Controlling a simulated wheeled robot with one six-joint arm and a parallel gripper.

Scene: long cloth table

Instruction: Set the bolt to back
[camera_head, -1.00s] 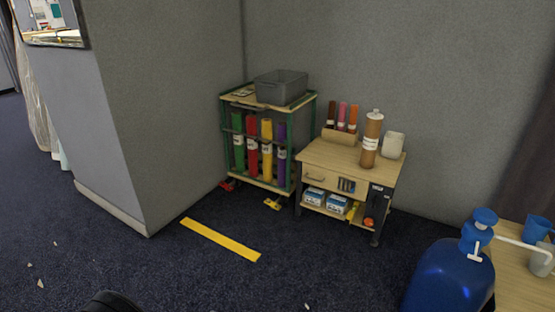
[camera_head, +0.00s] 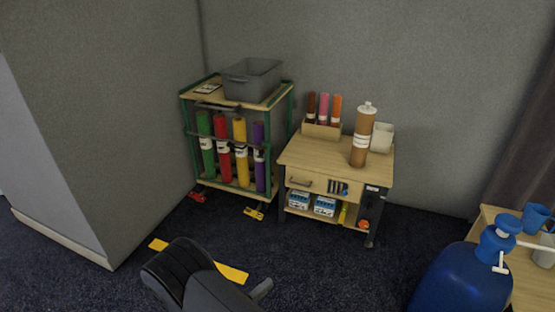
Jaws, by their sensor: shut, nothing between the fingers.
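Several upright rolls stand in a green-framed wheeled rack (camera_head: 187,124) against the back wall: green (camera_head: 206,158), red (camera_head: 222,160), yellow (camera_head: 240,165) and purple (camera_head: 259,170). Each has a white label band. I cannot tell whether one of them is the bolt. No long cloth table can be made out. A dark part of my own arm rises at the bottom centre-left. My gripper's fingers do not show.
A grey bin (camera_head: 238,84) sits on the rack. Beside it, a wooden cabinet (camera_head: 310,152) holds a brown bottle (camera_head: 361,142). A blue tank (camera_head: 465,282) stands front right by a wooden table (camera_head: 490,213). A grey wall block (camera_head: 90,110) fills the left.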

